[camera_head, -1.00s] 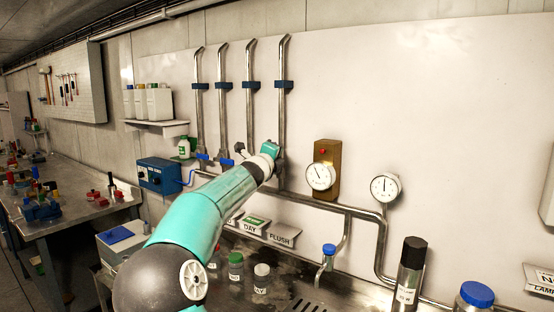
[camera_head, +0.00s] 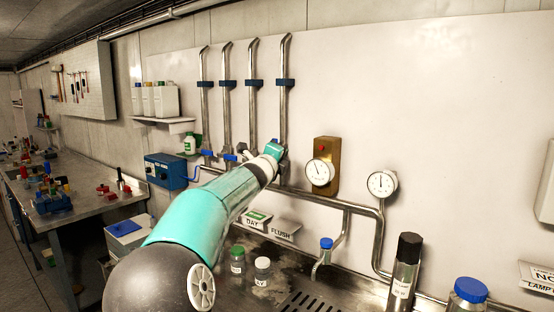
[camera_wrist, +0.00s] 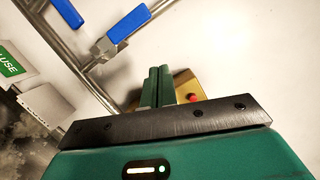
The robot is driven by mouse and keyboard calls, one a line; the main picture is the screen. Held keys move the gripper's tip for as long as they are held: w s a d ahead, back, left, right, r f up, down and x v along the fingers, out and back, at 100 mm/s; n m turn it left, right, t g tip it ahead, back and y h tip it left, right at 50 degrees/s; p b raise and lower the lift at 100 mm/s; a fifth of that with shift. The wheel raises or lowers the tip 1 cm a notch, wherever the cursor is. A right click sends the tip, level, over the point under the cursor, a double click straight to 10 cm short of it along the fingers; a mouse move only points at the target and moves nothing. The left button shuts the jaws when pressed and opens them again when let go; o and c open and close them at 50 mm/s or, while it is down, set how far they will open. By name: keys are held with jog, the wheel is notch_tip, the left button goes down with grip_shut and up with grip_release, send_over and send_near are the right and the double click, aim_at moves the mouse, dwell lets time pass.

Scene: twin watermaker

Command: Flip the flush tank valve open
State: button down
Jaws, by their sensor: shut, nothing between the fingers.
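In the wrist view, a valve with a blue lever (camera_wrist: 128,24) sits on the steel pipework, just past my fingers. It is the valve nearest the brass gauge box and appears to be the flush one. Its lever slants up to the right, while a neighbouring blue lever (camera_wrist: 68,12) slants the other way. My gripper (camera_wrist: 158,70) is shut and empty, its tips below and right of the lever with a visible gap in the picture. In the head view my gripper (camera_head: 274,150) is at the foot of the rightmost upright pipe and hides that valve. The FLUSH sign (camera_head: 283,229) is below.
The brass gauge box (camera_head: 326,165) stands close to the right of my gripper and shows behind the fingers in the wrist view (camera_wrist: 187,86). A second gauge (camera_head: 382,184) is further right. Blue levers (camera_head: 228,157) lie left. Bottles (camera_head: 263,268) stand on the bench below.

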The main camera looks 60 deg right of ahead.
jog(key=a, duration=0.5)
jog(key=shift+s+a, duration=0.1)
jog(key=shift+s, duration=0.15)
jog(key=shift+s, duration=0.1)
